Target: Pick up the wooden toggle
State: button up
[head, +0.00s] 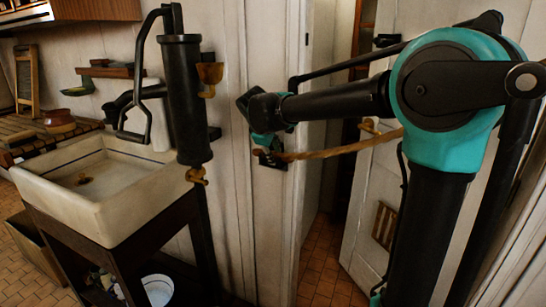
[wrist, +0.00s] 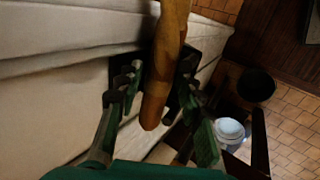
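The wooden toggle (wrist: 168,65) is a long, brown, rounded rod. In the wrist view it lies between the fingers of my gripper (wrist: 160,82), its rounded end toward the palm, and it runs out past the top edge. In the head view my gripper (head: 266,145) is in the air in front of the pale wall panel, right of the black pump. The toggle (head: 335,150) sticks out from it to the right, slightly upward, and its far end is near my arm.
A black hand pump (head: 185,100) with brass taps stands beside a white sink (head: 110,215) on a dark wooden stand. A white bucket (head: 158,289) is below. A pale door (head: 375,205) stands open at the right. A narrow stretch of tiled floor (head: 325,275) is clear.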

grip_shut()
